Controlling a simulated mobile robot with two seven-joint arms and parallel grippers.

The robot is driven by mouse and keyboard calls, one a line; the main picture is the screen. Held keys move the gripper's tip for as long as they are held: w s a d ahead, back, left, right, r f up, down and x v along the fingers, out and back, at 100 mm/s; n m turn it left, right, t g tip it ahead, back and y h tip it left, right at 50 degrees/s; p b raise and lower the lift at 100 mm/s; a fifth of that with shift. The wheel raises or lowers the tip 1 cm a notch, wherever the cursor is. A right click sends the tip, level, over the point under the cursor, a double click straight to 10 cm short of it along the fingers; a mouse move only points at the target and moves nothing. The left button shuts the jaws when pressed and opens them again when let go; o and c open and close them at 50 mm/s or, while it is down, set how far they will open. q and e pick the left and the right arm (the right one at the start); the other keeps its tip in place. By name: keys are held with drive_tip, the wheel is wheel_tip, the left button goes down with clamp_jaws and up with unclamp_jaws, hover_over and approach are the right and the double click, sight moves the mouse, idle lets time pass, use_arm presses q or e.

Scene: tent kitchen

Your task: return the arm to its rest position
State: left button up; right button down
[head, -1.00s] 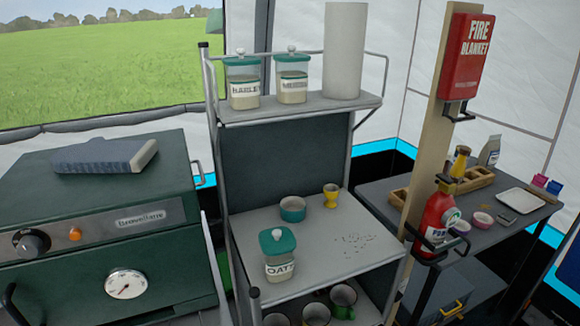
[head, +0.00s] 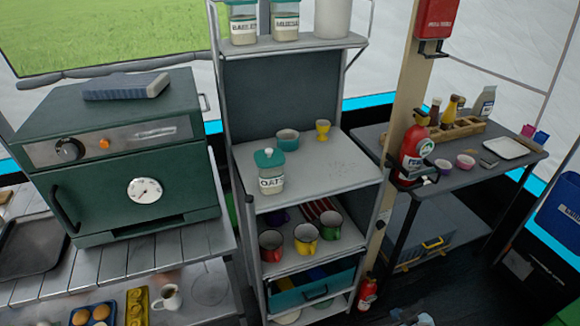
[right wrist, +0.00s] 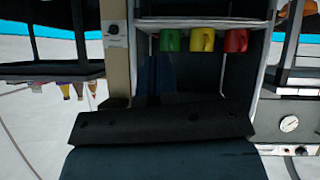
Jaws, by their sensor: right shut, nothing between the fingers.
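Only a small part of my right gripper (head: 408,316) shows, low at the bottom edge of the head view, right of the shelf rack's foot. It is shut and empty, and it touches none of the items on the shelves. Most of my right arm is out of the picture. In the right wrist view a dark bar with a dark blue surface below it fills the lower middle; I cannot tell which part it is. My left gripper is in neither view.
A side table (head: 480,172) with condiments is at the right, a green oven (head: 110,165) at the left.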

drive_tip(key=s+d+r+n, duration=0.1)
drive_tip(key=s+d+r, duration=0.1)
drive_tip(key=s, duration=0.6)
drive_tip(key=s+d+r+n, duration=0.2)
drive_tip(key=s+r, duration=0.1)
drive_tip(key=s, duration=0.6)
drive_tip(key=w+a+r+m+p, duration=0.15)
drive_tip(key=a+m, duration=0.45)
drive_tip(key=a, duration=0.8)
use_arm(q)
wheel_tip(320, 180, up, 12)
drive_tip(key=p, duration=1.2)
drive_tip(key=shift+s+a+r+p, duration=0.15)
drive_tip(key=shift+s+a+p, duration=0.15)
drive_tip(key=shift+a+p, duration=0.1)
use_arm(e)
wheel_tip(320, 180, up, 12)
drive_tip(key=d+n, duration=0.1)
drive_tip(key=shift+s+t+y, duration=0.25)
drive_tip(key=shift+t+y, duration=0.05)
drive_tip(key=shift+t, duration=0.1)
